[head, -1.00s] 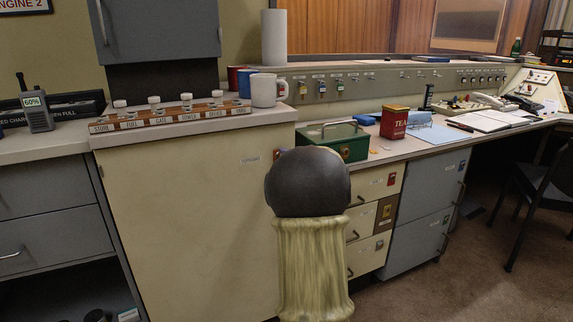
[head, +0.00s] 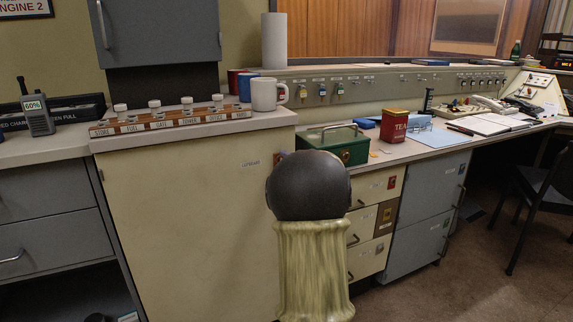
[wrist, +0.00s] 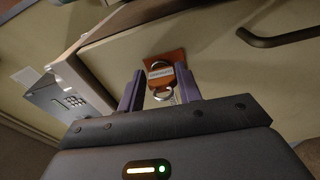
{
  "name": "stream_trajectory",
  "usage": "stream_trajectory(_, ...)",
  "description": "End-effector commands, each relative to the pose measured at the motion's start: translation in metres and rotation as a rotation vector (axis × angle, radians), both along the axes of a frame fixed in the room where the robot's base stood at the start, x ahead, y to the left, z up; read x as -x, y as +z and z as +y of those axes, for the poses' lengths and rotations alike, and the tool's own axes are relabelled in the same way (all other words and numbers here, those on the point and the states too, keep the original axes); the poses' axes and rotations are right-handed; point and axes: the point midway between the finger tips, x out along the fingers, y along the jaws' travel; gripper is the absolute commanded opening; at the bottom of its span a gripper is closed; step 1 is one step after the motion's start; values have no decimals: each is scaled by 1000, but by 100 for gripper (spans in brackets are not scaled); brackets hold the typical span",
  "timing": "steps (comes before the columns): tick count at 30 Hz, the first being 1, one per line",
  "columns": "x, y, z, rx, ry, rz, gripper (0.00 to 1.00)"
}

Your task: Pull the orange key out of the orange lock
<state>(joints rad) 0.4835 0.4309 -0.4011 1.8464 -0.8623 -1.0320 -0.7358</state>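In the wrist view, the orange lock (wrist: 167,58) is an orange-brown plate with a pale label and a metal ring on a cream panel. Silvery metal, seemingly the orange key (wrist: 162,95), shows at its lower side between my fingers. My gripper (wrist: 160,84) faces the plate with its two purple fingers apart, one on each side of the metal. A gap shows between the fingers, and I see no clear grip. In the head view, my arm hides the gripper and key; a small orange-brown patch beside my arm may be the lock.
A dark bar handle (wrist: 280,38) is at the upper right of the wrist view. A grey keypad box (wrist: 70,103) is at the left. In the head view, a green cash box (head: 340,146) and a red tea tin (head: 394,126) stand on the desk beyond my arm.

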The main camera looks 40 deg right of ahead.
Motion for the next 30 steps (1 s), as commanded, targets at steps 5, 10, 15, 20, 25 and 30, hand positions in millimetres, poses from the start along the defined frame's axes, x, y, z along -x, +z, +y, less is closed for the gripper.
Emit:
stream_trajectory(5, 0, 0, 0, 0, 0, 0, 5)
stream_trajectory(10, 0, 0, 0, 0, 0, 0, 5)
stream_trajectory(15, 0, 0, 0, 0, 0, 0, 1)
stream_trajectory(20, 2, 0, 0, 0, -1, -1, 1)
stream_trajectory(25, 6, 0, 1, 0, 0, -1, 1)
stream_trajectory(30, 7, 0, 1, 0, 0, 0, 1)
